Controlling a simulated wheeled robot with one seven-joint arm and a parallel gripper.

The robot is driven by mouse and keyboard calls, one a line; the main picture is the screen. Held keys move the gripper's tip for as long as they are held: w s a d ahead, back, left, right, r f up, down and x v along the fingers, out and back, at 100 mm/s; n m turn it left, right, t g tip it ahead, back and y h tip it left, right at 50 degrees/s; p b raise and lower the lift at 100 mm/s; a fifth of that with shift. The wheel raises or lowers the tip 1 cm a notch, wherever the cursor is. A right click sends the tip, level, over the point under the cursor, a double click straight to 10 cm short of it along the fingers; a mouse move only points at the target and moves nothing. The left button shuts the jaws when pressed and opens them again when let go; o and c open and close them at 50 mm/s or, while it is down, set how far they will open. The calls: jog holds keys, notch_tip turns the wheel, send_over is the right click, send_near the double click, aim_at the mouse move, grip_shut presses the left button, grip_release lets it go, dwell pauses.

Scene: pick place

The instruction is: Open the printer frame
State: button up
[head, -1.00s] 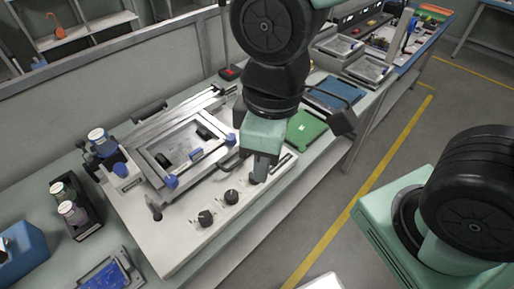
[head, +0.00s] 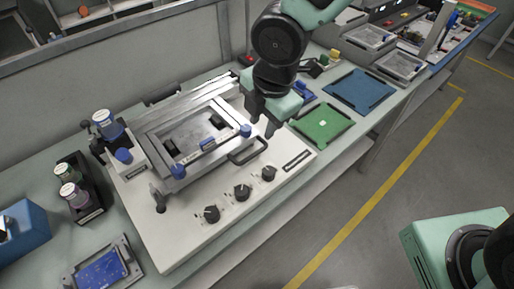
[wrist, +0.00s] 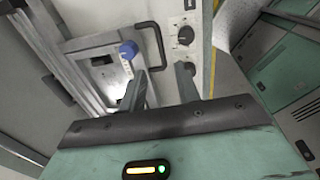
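The printer frame (head: 218,112) is a silver metal frame with blue knobs, lying down over the white printer base (head: 190,235). A black loop handle (head: 248,152) sticks out from its front side. The handle also shows in the wrist view (wrist: 158,38), just beyond my fingertips. My gripper (head: 263,126) points downward near the frame's right corner, just behind the handle in the head view. In the wrist view my gripper (wrist: 161,68) has its two fingers apart with nothing held between them. I cannot tell the exact height of the fingertips above the handle.
Three black dials (head: 241,192) line the base's front. A green board (head: 322,123) and a blue board (head: 358,88) lie to the right. Paint jars (head: 74,194) in a black holder and a blue bin (head: 24,234) stand left. A circuit board (head: 100,270) lies front left.

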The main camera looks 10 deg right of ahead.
aim_at(256, 152)
jog(key=f, duration=0.3)
jog(key=w+f, duration=0.1)
jog(key=f, duration=0.3)
jog(key=a+f, duration=0.1)
jog(key=f, duration=0.2)
jog(key=shift+w+f+b, duration=0.25)
jog(key=shift+w+b, duration=0.05)
jog(key=shift+b, duration=0.1)
grip_shut()
